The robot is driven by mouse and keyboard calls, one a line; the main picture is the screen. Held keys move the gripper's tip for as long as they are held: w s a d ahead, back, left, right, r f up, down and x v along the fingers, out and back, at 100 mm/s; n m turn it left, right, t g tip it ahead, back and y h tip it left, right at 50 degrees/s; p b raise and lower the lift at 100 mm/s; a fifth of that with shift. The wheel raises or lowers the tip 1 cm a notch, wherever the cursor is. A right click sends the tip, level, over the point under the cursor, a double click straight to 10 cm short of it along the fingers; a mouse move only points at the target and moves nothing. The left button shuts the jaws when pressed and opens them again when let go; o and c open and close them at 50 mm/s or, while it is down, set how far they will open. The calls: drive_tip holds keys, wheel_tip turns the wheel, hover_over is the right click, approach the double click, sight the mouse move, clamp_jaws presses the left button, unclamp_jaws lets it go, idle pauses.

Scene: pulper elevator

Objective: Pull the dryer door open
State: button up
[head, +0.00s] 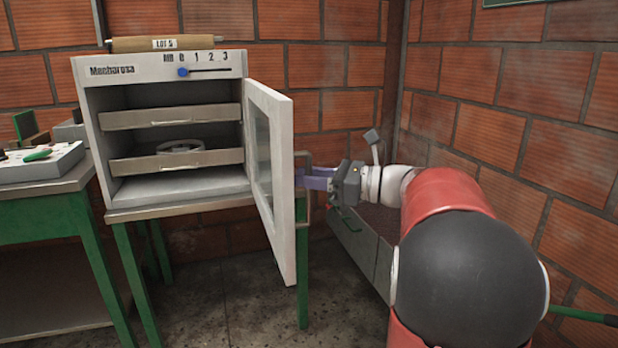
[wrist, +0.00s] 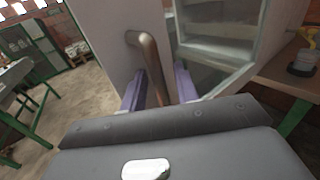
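The dryer (head: 158,68) is a white cabinet labelled Mecharosa on a green-legged stand. Its white windowed door (head: 285,200) stands swung out wide on the right side, so the inside with two drawers shows. A metal bar handle (head: 305,211) is on the door's outer face. My gripper (head: 315,179) reaches the handle from the right. In the wrist view, the handle (wrist: 147,48) passes between my two purple fingers, which are close on both sides of it. The lower part of the handle is hidden by the gripper body.
A green table (head: 62,215) with a control box (head: 40,165) stands left of the dryer. A paper roll (head: 168,43) marked LOT 5 lies on top of the dryer. Brick walls close the back and right. A grey trough (head: 352,240) is below my arm.

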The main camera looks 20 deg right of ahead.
drive_tip(key=shift+d, duration=0.1)
drive_tip(key=v, duration=0.7)
drive_tip(key=shift+s+d, duration=0.2)
drive_tip(key=shift+s, duration=0.1)
idle(0.3)
